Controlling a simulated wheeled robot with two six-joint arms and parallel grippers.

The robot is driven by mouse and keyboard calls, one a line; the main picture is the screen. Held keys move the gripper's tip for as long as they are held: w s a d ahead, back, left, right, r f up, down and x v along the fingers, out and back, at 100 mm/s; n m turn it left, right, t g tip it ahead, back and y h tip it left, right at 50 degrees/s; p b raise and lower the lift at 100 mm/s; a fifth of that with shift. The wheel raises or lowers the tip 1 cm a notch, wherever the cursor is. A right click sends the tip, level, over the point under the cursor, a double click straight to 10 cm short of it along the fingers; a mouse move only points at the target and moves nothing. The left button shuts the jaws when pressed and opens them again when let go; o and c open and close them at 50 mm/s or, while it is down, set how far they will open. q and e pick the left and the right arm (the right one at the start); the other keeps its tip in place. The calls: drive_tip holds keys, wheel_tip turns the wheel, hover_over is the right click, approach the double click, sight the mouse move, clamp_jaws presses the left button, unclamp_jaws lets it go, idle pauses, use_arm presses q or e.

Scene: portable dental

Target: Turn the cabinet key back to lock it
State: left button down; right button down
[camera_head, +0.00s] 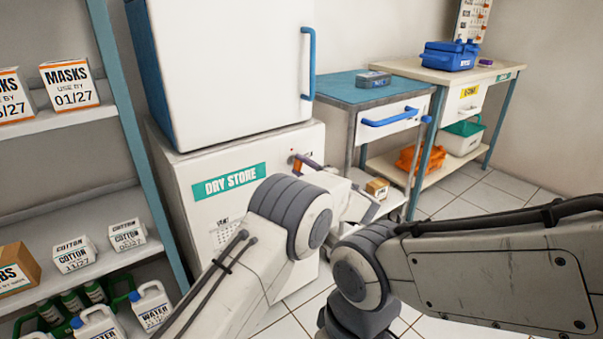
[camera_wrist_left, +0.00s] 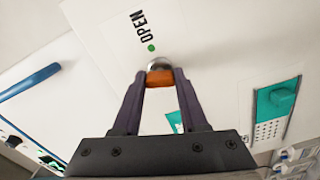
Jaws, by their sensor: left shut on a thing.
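The white dry store cabinet (camera_head: 250,150) stands in the middle left of the head view, below a white upper unit. Its orange key (camera_head: 297,166) is at the upper right of the cabinet front; it also shows in the left wrist view (camera_wrist_left: 160,78), at a round metal lock (camera_wrist_left: 158,64). A green dot (camera_wrist_left: 151,48) beside the word OPEN (camera_wrist_left: 139,27) lies right by the lock. My left gripper (camera_head: 306,161) has its purple fingers shut on the key, as the left wrist view also shows (camera_wrist_left: 160,84). My right arm shows in the head view, but its gripper does not.
Shelves (camera_head: 70,205) with mask and cotton boxes stand at the left. A teal-topped cart (camera_head: 345,90) and a wooden bench (camera_head: 420,70) with a blue box (camera_head: 448,55) stand at the right. Tiled floor (camera_head: 455,190) is free before the bench.

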use_arm(q)
drive_tip(key=shift+f+n+b, duration=0.1)
drive_tip(key=shift+n+b, duration=0.9)
drive_tip(key=shift+n, duration=0.5)
drive_tip(key=shift+c, duration=2.2)
unclamp_jaws()
